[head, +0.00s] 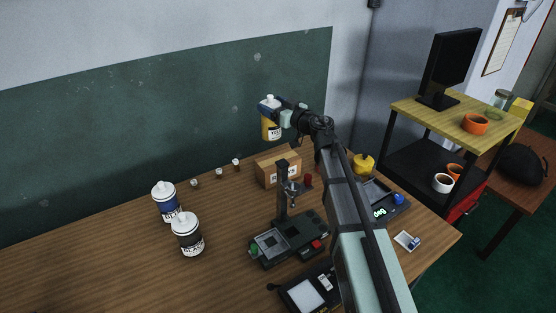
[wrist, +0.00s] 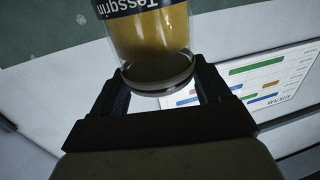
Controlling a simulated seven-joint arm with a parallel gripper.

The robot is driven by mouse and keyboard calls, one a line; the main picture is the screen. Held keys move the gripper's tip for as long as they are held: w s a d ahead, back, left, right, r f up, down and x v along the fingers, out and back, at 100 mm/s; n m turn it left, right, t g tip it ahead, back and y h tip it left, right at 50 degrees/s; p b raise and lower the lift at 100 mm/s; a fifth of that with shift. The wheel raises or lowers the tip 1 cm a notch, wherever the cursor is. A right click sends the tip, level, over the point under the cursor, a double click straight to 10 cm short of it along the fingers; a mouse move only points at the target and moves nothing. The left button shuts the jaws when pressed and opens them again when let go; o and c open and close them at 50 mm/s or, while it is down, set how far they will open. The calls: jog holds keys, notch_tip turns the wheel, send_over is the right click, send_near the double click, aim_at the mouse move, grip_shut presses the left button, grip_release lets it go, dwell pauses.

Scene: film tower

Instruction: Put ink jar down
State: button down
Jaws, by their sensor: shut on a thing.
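The ink jar (head: 270,126) has a white top, a yellow body and a dark label with partly readable lettering. My gripper (head: 284,113) is shut on it and holds it roughly upright in the air, above the back of the table and in front of the green wall panel. In the wrist view the yellow jar (wrist: 150,45) sits between the two dark fingers of my gripper (wrist: 160,88), with its top cut off by the frame edge. The wooden table (head: 110,270) is below.
A blue-labelled bottle (head: 165,203) and a black-labelled bottle (head: 187,236) stand at left. Several small pots (head: 220,173) stand near the wall. A cardboard box (head: 272,172) is below the held jar, with a device (head: 290,240) in front. The left table area is clear.

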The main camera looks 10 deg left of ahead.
jog(key=shift+w+d, duration=0.65)
jog(key=shift+d, duration=0.3)
jog(key=shift+w+d+f, duration=0.1)
jog(key=shift+d+f, duration=0.05)
jog(key=shift+f, duration=5)
grip_release()
jog(key=v, duration=1.2)
